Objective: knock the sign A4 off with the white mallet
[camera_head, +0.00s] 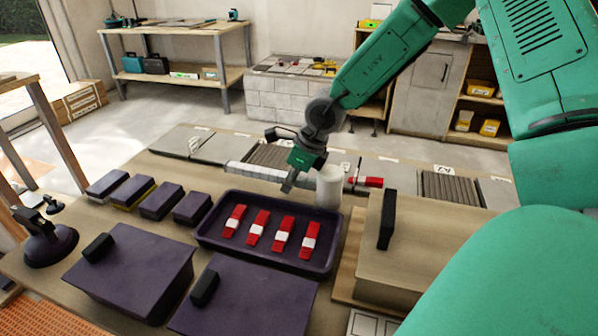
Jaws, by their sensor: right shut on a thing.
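My right gripper (291,181) hangs over the back edge of the dark tray, fingers pointing down. It is shut, but its grip is partly hidden. A white cylinder (329,187), which looks like the white mallet's head, is right beside the fingers at the tray's back right corner. My left gripper is not in view.
A dark tray (212,240) holds several red-and-white pieces. Purple boxes (130,270) stand at front left, and a tan box with a black handle (388,220) at right. Another red-and-white piece (368,181) lies behind the tray. A suction cup (50,247) is at far left.

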